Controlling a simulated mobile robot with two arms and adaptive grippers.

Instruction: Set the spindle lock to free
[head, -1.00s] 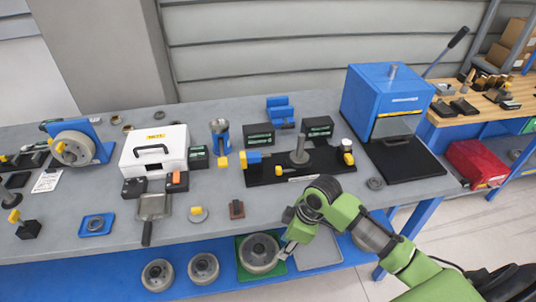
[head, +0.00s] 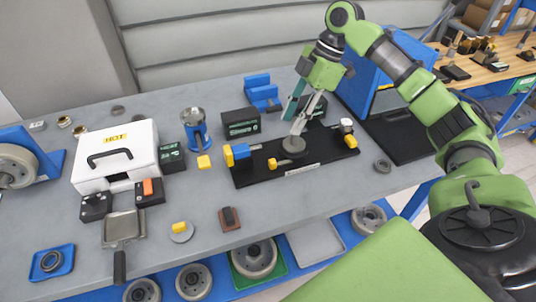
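The black spindle fixture (head: 330,157) lies on the grey bench. A round grey spindle base (head: 293,146) sits at its middle. A blue block with a yellow knob (head: 228,155) is at its left end. A small yellow-tipped part (head: 272,162) is on its front left, and yellow and silver parts (head: 347,126) are at its right end. I cannot tell which part is the lock or how it is set. My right gripper (head: 298,125) points down over the spindle and partly hides its post. Its grip and any contact are unclear. My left gripper is out of view.
A white case marked HOT (head: 115,164), a blue-based metal cup (head: 195,130) and dark boxes (head: 240,122) stand left of the fixture. The blue press (head: 378,75) is behind my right arm. Bare bench (head: 310,195) lies in front of the fixture.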

